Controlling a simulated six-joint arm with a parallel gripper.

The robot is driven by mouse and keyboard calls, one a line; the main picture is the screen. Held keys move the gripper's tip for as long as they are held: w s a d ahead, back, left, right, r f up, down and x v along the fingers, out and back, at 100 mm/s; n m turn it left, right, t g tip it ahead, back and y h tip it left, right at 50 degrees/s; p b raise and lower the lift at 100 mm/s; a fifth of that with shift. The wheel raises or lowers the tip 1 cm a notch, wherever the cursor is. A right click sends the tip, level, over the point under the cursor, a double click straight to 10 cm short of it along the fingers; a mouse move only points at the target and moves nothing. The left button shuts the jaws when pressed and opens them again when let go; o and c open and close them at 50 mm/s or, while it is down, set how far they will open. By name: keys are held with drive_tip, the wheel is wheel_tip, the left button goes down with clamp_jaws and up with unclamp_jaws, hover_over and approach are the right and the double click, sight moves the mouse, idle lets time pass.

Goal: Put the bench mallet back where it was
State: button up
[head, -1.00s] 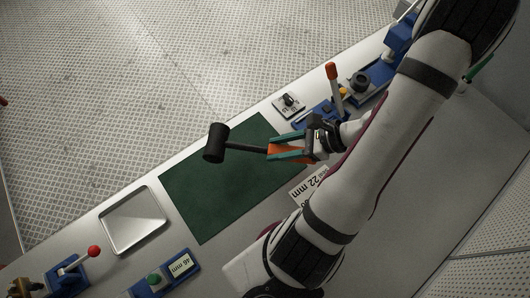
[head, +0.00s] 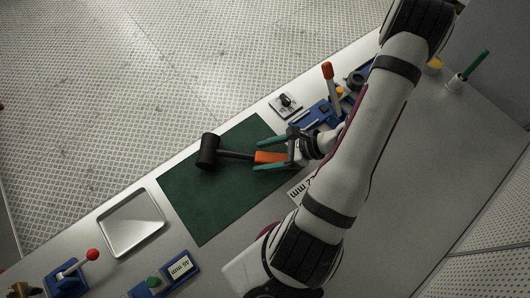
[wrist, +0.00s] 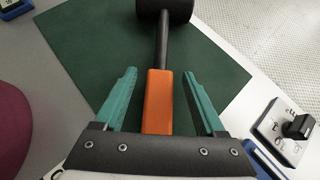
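The bench mallet (head: 236,154) has a black head, a dark shaft and an orange grip. It lies on the dark green mat (head: 205,210), head to the left in the head view. In the wrist view the mallet's orange grip (wrist: 158,100) sits between the teal fingers of my gripper (wrist: 160,88), with a gap on each side. My gripper (head: 262,155) is open around the grip and not closed on it. The mallet's head is at the top of the wrist view, partly cut off.
A metal tray (head: 131,222) lies left of the mat. A red-knobbed lever (head: 80,262) and a blue block labelled 46 mm (head: 178,268) stand lower left. A switch plate (head: 285,104) and an orange-handled tool (head: 331,85) are beyond the mat's right corner. A green-handled thing (head: 472,66) stands far right.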

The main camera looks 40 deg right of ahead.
drive_tip(key=v, duration=1.2)
drive_tip(key=w+a+r+n+g+h, duration=0.1)
drive_tip(key=a+r+n+g, duration=0.35)
drive_tip(key=a+n, duration=0.2)
drive_tip(key=w+a+r+n+g, duration=0.2)
drive_tip(key=a+r+n+g, duration=0.1)
drive_tip(key=a+r+n, duration=0.3)
drive_tip(key=s+a+r+n+h, duration=0.3)
drive_tip(key=s+a+n, duration=0.3)
drive_tip(key=a+n, duration=0.2)
drive_tip(key=shift+a+n+h, duration=0.4)
drive_tip(key=shift+n+h, duration=0.05)
drive_tip(key=shift+h, duration=0.35)
drive_tip(key=shift+s, duration=0.15)
